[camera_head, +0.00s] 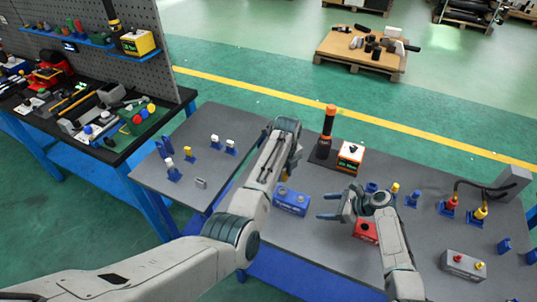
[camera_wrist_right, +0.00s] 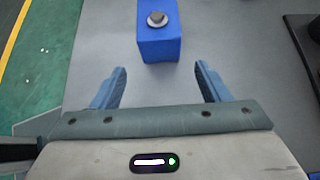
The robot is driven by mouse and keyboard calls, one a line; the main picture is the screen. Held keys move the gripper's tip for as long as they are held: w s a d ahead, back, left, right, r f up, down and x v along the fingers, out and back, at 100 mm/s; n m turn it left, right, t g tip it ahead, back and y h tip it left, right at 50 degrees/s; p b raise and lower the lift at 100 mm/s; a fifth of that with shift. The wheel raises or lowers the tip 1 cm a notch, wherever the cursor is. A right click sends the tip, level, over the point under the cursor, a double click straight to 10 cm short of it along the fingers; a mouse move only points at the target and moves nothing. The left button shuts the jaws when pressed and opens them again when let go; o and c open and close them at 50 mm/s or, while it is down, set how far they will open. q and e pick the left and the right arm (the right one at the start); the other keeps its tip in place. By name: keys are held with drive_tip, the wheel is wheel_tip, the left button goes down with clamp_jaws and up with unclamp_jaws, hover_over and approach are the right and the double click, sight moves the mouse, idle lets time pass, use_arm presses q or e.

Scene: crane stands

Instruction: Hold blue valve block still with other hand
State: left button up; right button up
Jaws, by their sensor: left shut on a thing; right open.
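The blue valve block (camera_head: 291,201) sits on the grey table near the middle in the head view. In the right wrist view the blue valve block (camera_wrist_right: 160,42) is straight ahead, with a round metal fitting on top. My right gripper (camera_head: 320,206) is open just right of the block; in the right wrist view its fingers (camera_wrist_right: 160,78) are spread either side of the block's near end, apart from it. My left gripper (camera_head: 284,172) is low, just above and behind the block, partly hidden by its own arm. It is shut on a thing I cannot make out.
A red block (camera_head: 366,230) lies beside my right arm. An orange-topped black tool (camera_head: 327,135) and a white-orange box (camera_head: 350,156) stand behind. Small blue-based fittings (camera_head: 173,172) stand at left. A grey box with two knobs (camera_head: 464,265) is at right.

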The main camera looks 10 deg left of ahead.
drive_tip(key=x, duration=0.8)
drive_tip(key=shift+w+a+f, duration=0.15)
drive_tip(key=shift+a+f, duration=0.1)
drive_tip(key=shift+a, duration=0.05)
drive_tip(key=c, duration=1)
